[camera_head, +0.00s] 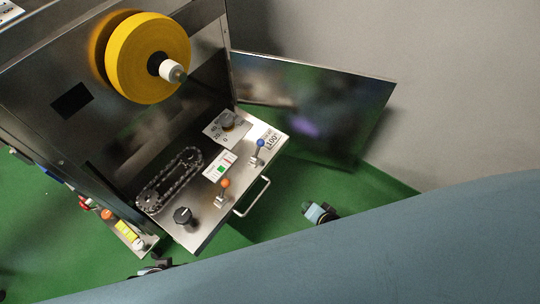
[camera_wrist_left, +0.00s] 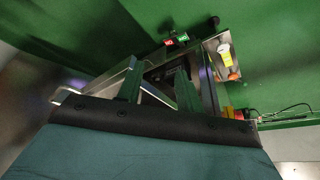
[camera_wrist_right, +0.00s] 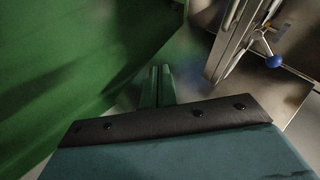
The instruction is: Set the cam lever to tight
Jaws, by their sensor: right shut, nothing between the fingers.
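Two small levers stand on the machine's steel shelf in the head view: one with an orange ball (camera_head: 224,184) and one with a blue ball (camera_head: 261,143). I cannot tell from the labels which is the cam lever. The blue ball also shows in the right wrist view (camera_wrist_right: 273,61), at the upper right. My right gripper (camera_head: 307,207) is shut and empty, right of the shelf and apart from both levers; its fingers (camera_wrist_right: 160,70) are together in the right wrist view. My left gripper (camera_wrist_left: 157,72) has its fingers apart, near a lower panel; the head view shows it partly (camera_head: 152,268).
The shelf (camera_head: 205,235) also carries a black knob (camera_head: 184,215), a chain loop (camera_head: 170,180) and a front handle (camera_head: 252,197). A yellow roll (camera_head: 148,57) is above. A dark panel (camera_head: 350,90) juts out behind.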

